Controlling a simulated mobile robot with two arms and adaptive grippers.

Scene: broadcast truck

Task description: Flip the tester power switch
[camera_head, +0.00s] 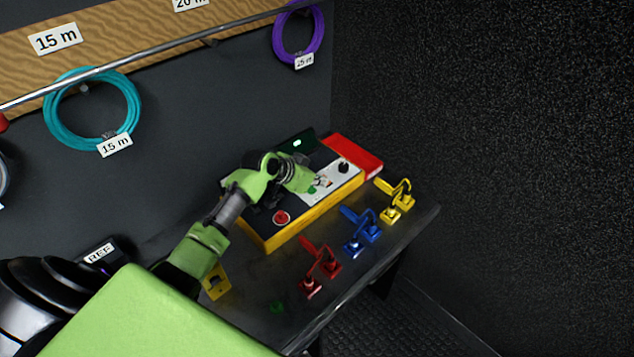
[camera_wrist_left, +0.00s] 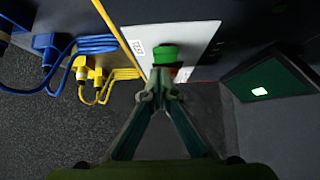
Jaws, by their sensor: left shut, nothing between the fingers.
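The tester (camera_head: 292,233) is a yellow-edged box with a black and white top, on the bench by the wall. Its lit green screen (camera_head: 297,142) also shows in the left wrist view (camera_wrist_left: 261,91). A green button (camera_wrist_left: 165,53) sits on the white panel (camera_wrist_left: 192,30), with a small orange-red part (camera_wrist_left: 179,74) beside it. A black knob (camera_head: 343,167) and a red button (camera_head: 281,217) are also on top. I cannot tell which control is the power switch. My left gripper (camera_head: 309,183) is over the panel, shut and empty, its tips (camera_wrist_left: 158,92) close to the green button. Contact is unclear.
Red (camera_head: 322,265), blue (camera_head: 361,232) and yellow (camera_head: 396,201) plugs with looped cables stand along the bench's front edge. A dark box labelled REF (camera_head: 100,254) is at left. Cyan (camera_head: 53,120) and purple (camera_head: 279,37) cable coils hang on the wall.

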